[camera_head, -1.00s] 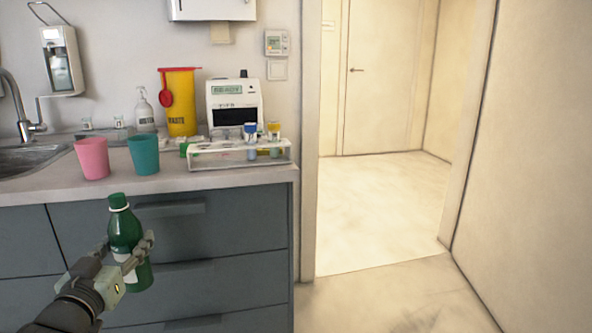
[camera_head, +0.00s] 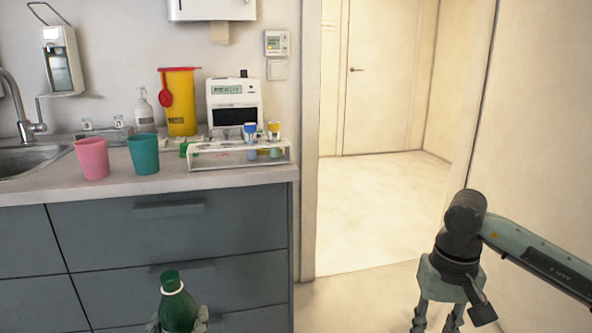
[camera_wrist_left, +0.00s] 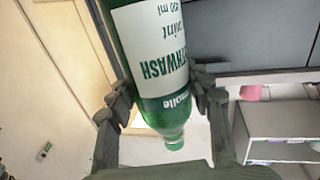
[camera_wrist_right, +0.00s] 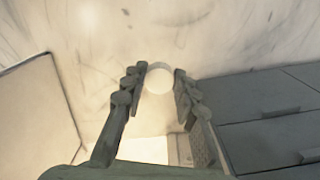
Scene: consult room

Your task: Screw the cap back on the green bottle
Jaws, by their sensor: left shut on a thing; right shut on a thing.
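The green bottle (camera_head: 178,307) is upright at the lower edge of the head view, in front of the drawers. My left gripper (camera_head: 178,320) is shut around its body; most of the gripper is cut off there. The left wrist view shows the bottle (camera_wrist_left: 160,60) with its white label between the fingers (camera_wrist_left: 162,95). My right gripper (camera_head: 436,318) is at the lower right, well apart from the bottle, fingers pointing down. In the right wrist view, a pale round thing, seemingly the cap (camera_wrist_right: 159,79), is between its fingertips (camera_wrist_right: 159,88).
The counter (camera_head: 230,179) holds a pink cup (camera_head: 92,159), a teal cup (camera_head: 144,154), a tube rack (camera_head: 238,159), a white device (camera_head: 234,101) and a yellow waste container (camera_head: 181,103). Drawers (camera_head: 180,235) are below. The floor by the doorway is clear.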

